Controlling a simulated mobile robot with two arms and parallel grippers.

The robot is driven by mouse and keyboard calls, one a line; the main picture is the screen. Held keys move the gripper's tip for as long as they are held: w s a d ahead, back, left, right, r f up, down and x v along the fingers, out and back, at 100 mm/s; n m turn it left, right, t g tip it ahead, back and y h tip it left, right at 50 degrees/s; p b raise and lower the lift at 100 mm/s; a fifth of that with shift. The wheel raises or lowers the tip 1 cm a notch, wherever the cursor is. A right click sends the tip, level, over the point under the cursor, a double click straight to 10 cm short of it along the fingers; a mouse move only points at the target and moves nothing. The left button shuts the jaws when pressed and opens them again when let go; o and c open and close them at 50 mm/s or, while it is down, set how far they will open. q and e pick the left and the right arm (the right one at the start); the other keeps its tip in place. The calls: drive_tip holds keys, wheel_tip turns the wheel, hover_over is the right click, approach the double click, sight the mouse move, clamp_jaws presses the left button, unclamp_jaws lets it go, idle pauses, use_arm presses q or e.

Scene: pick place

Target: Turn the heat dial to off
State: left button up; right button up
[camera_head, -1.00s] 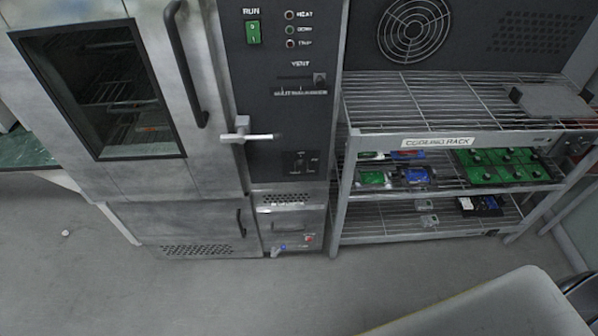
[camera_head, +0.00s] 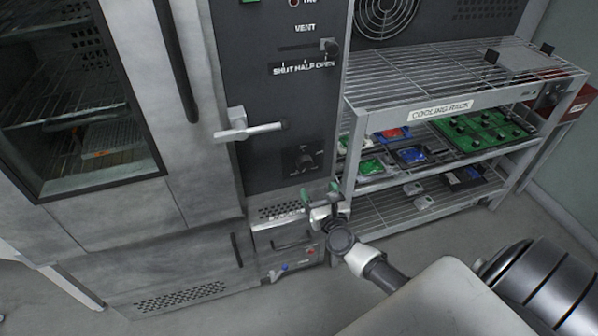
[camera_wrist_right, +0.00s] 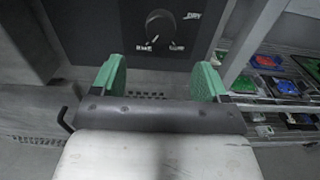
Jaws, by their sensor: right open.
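The heat dial is a dark round knob (camera_head: 304,160) low on the black control panel (camera_head: 270,185) in the head view. In the right wrist view the knob (camera_wrist_right: 159,24) is at the top centre, with a light pointer mark and small lettering around it. My right gripper (camera_head: 320,194) is just below the knob in the head view. Its green fingers are apart, and in the right wrist view the open gripper (camera_wrist_right: 161,80) has nothing between its fingertips. It is apart from the knob. My left gripper is not in view.
A vent slider (camera_head: 329,46) is above the knob. A wire cooling rack (camera_head: 420,112) with circuit boards stands close on the right. Open floor lies in front.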

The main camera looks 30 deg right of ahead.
sight(306, 167)
drive_tip(key=x, duration=0.8)
drive_tip(key=shift+w, duration=0.35)
drive_tip(key=shift+w+d+b, duration=0.2)
drive_tip(key=shift+w+b, duration=0.1)
drive_tip(key=shift+w, duration=0.3)
drive_tip(key=shift+c, duration=0.4)
drive_tip(key=c, duration=0.8)
drive_tip(key=shift+c, duration=0.2)
